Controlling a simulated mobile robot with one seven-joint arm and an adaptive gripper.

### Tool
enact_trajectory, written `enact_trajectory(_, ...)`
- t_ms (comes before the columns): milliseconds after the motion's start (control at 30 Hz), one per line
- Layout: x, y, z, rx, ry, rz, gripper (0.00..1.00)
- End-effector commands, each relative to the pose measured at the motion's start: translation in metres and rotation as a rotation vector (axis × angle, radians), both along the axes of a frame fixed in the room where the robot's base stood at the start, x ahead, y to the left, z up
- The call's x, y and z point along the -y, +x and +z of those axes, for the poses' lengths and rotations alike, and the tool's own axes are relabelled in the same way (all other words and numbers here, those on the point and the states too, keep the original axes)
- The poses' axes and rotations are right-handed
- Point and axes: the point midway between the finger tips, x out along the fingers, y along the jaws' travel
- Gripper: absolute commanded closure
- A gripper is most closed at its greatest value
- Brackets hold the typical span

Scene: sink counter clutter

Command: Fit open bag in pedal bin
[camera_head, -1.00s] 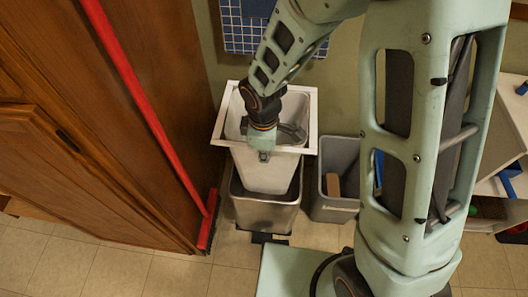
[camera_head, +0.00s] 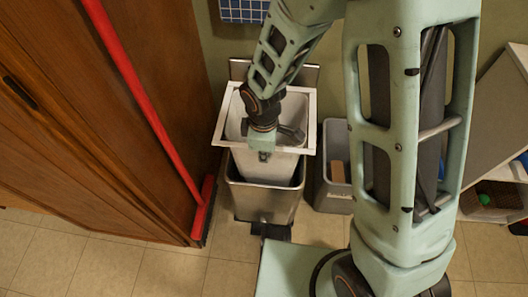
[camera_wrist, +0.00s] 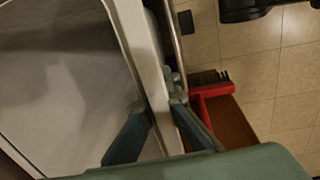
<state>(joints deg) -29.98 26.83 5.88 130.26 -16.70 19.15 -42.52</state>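The open bag (camera_head: 265,163) is a white, tapered liner with a stiff square rim. It is upright, its lower part inside the mouth of the steel pedal bin (camera_head: 262,203); its rim stands clear above the bin's rim. The bin's lid (camera_head: 306,76) stands up behind the bag, and its dark pedal (camera_head: 269,232) is at the front foot. My gripper (camera_head: 263,152) is at the bag's front rim. In the wrist view my gripper (camera_wrist: 158,105) has one finger inside and one outside the rim (camera_wrist: 146,72), closed on it. The bag's bottom is hidden.
A grey bin (camera_head: 333,195) with a brown block inside stands close on the right. A red broom (camera_head: 150,110) leans against the wooden cabinet (camera_head: 75,130) on the left. A shelf unit (camera_head: 495,150) stands at far right. The tiled floor (camera_head: 165,270) in front is clear.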

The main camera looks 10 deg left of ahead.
Motion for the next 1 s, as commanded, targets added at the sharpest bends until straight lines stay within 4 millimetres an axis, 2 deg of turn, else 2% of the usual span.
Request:
enact_trajectory(33,0.0,0.0,-0.012,0.0,0.0,0.0,1.0)
enact_trajectory(100,0.0,0.0,-0.021,-0.001,0.0,0.0,1.0)
enact_trajectory(1000,0.0,0.0,-0.124,0.0,0.0,0.001,1.0)
